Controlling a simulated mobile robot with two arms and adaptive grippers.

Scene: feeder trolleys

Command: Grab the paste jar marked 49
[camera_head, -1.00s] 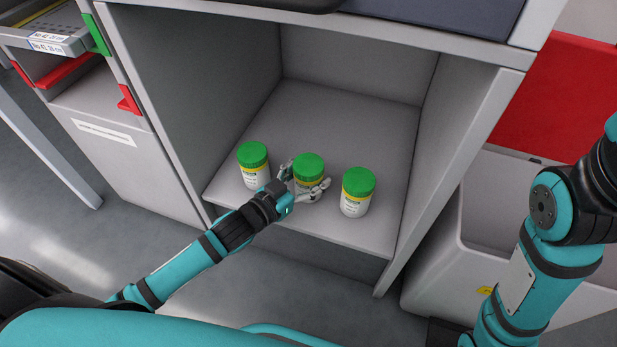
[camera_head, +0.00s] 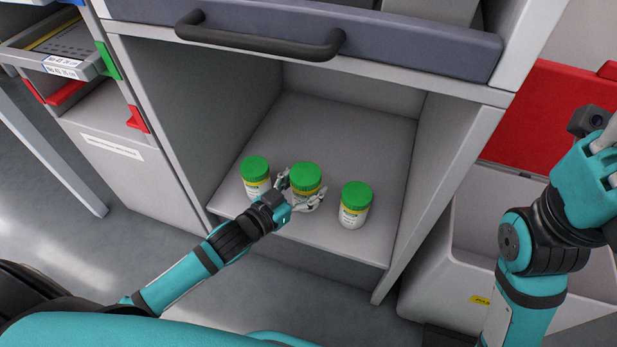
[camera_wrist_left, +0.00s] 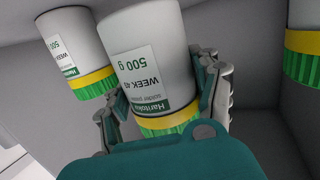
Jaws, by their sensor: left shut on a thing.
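Three white jars with green lids and yellow bands are in the open grey compartment. The middle jar (camera_head: 306,179) is between the fingers of my left gripper (camera_head: 297,196), which is shut on it. In the left wrist view, upside down, this jar (camera_wrist_left: 150,60) has a label reading 500 g and WEEK 49, and the fingers (camera_wrist_left: 165,95) press its sides near the lid. The left jar (camera_head: 255,172) and right jar (camera_head: 355,205) stand apart on the shelf. I cannot tell whether the held jar touches the shelf. My right gripper (camera_head: 606,160) is partly cut off.
The compartment shelf (camera_head: 330,140) has side walls close by and free room behind the jars. A drawer with a dark handle (camera_head: 260,42) is above the opening. A light bin (camera_head: 450,280) and a red panel (camera_head: 545,120) are at the right.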

